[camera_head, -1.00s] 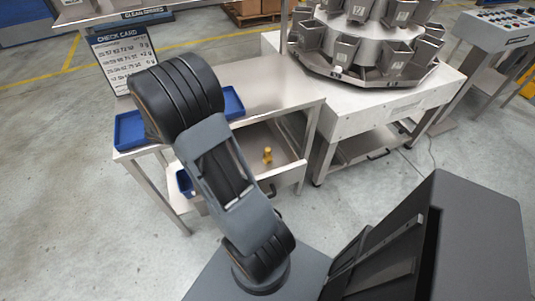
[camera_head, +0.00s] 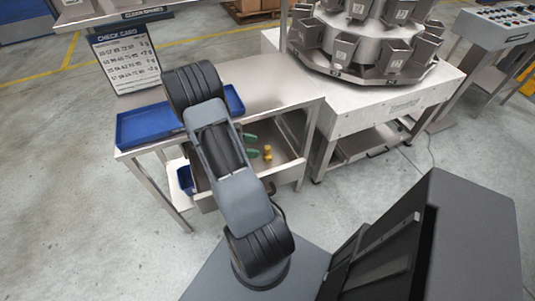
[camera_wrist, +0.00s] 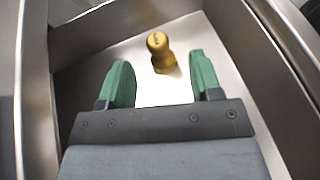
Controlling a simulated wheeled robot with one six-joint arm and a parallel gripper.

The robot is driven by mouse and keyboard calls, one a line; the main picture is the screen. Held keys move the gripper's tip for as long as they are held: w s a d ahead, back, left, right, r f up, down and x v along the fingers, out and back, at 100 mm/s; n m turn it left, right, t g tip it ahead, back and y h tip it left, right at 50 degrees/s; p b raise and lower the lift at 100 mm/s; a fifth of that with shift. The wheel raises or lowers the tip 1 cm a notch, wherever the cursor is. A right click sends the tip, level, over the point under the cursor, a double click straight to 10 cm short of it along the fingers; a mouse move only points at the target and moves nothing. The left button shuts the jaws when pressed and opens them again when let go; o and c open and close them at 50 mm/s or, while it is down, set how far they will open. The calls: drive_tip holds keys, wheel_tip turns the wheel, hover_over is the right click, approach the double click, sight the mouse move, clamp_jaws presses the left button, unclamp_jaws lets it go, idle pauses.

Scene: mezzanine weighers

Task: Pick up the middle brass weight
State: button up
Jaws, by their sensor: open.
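One brass weight (camera_wrist: 161,53) with a rounded knob stands upright on the floor of a metal drawer. In the head view the weight (camera_head: 267,153) shows in the open drawer under the steel bench. My gripper (camera_wrist: 163,82) is open, with green fingers apart and nothing between them. The weight lies just beyond the fingertips, between their lines, and appears not to be touched. In the head view the green fingers of my gripper (camera_head: 252,146) show just left of the weight. I see no other brass weights; part of the drawer is hidden behind my arm.
The drawer's metal walls (camera_wrist: 287,62) rise close on both sides of my gripper. The steel bench top (camera_head: 262,82) is above the drawer and carries a blue tray (camera_head: 146,126). A small blue bin (camera_head: 185,178) sits left of the drawer. A multihead weigher (camera_head: 365,45) stands to the right.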

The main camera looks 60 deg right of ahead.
sight(265, 148)
drive_tip(key=shift+x, duration=2.65)
drive_tip(key=shift+w+d+f, duration=0.1)
drive_tip(key=shift+w+f, duration=0.05)
clamp_jaws()
